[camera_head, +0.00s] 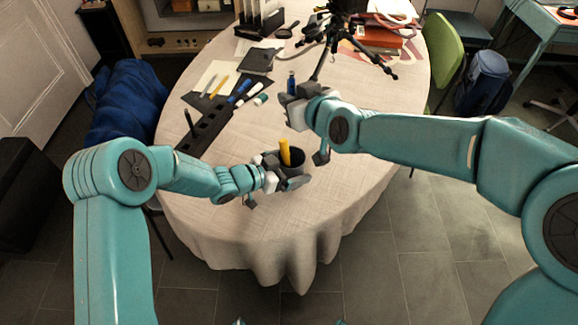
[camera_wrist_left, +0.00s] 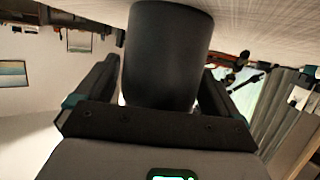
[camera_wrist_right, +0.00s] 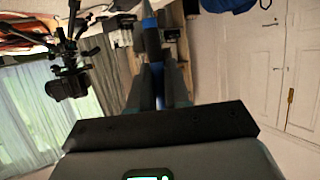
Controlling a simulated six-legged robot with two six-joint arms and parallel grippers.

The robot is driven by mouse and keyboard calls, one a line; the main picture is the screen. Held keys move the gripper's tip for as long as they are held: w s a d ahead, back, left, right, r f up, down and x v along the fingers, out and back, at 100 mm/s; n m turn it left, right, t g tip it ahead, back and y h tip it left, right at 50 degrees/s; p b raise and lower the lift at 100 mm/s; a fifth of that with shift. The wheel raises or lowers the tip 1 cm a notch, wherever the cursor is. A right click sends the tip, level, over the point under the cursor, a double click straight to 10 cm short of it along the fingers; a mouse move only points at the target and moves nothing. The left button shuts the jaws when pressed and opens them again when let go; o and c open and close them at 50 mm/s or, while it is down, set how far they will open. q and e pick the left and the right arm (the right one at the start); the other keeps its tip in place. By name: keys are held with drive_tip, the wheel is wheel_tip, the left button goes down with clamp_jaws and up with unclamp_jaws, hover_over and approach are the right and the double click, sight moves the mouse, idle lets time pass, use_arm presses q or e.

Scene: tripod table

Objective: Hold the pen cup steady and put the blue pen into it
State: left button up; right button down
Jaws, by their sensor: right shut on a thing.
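The dark pen cup (camera_head: 297,168) stands upright near the table's front edge, with a yellow pen (camera_head: 285,150) sticking out of it. My left gripper (camera_head: 276,172) is at the cup, and in the left wrist view its fingers flank the cup (camera_wrist_left: 165,55) on both sides. I cannot tell whether they press on it. My right gripper (camera_head: 293,98) is shut on the blue pen (camera_head: 291,79), held roughly upright above the table, behind the cup. The blue pen also shows between the fingers in the right wrist view (camera_wrist_right: 151,38). Its lower part is hidden.
A black slotted tray (camera_head: 205,132) lies left of the cup, with a dark pen standing in it. Several markers (camera_head: 240,90) lie on a dark mat behind it. A black tripod (camera_head: 345,30) stands at the back. The tablecloth (camera_head: 345,185) right of the cup is clear.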

use_arm(q)
drive_tip(key=c, duration=0.8)
use_arm(e)
wheel_tip(320, 180, down, 13)
drive_tip(key=c, duration=1)
unclamp_jaws()
drive_tip(key=shift+s, duration=0.1)
drive_tip(key=v, duration=1.2)
